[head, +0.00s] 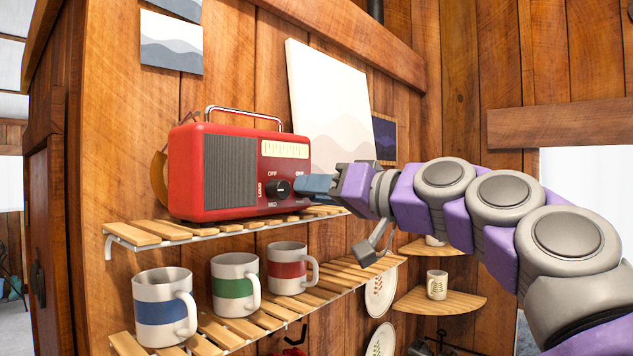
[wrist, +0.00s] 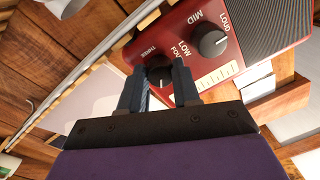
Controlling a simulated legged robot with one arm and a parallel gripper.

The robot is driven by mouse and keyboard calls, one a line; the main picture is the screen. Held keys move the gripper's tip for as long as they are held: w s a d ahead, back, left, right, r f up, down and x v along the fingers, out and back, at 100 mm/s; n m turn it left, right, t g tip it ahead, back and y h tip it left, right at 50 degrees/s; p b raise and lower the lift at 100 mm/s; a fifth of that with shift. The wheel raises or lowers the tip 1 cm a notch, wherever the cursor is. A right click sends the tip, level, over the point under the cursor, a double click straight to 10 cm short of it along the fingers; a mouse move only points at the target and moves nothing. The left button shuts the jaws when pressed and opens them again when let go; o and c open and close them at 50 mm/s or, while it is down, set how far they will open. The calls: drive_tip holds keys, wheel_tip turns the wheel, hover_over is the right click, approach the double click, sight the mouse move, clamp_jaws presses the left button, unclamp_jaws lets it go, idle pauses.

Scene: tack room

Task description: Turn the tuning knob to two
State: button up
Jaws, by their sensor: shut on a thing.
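A red radio (head: 215,212) stands on the upper slatted shelf. Its face shows a black volume knob (head: 283,187) with OFF, LOUD and MID around it; in the wrist view this knob (wrist: 212,44) has LOUD, MID and LOW beside it. The tuning knob (wrist: 160,77) is dark, with THREE and what looks like FOUR readable near it. My gripper (wrist: 159,72) is shut on the tuning knob, one finger on each side. In the head view my gripper (head: 304,186) hides the tuning knob, and its pointer cannot be read.
The upper slatted shelf (head: 152,233) carries the radio. Blue-banded (head: 163,305), green-banded (head: 235,287) and red-banded mugs (head: 288,268) stand on the shelf below. A pale picture (head: 325,95) leans behind the radio. Corner shelves (head: 455,300) are at the right, under my arm.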

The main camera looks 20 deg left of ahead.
drive_tip(key=m+p, duration=0.8)
drive_tip(key=m, duration=0.3)
drive_tip(key=shift+s+t, duration=0.1)
drive_tip(key=shift+t, duration=0.3)
drive_tip(key=shift+f+m, duration=0.15)
drive_tip(key=shift+m, duration=0.15)
drive_tip(key=o, duration=1.1)
drive_tip(key=shift+w, duration=0.2)
drive_tip(key=shift+c, duration=0.2)
drive_tip(key=shift+s, duration=0.15)
drive_tip(key=shift+d, duration=0.1)
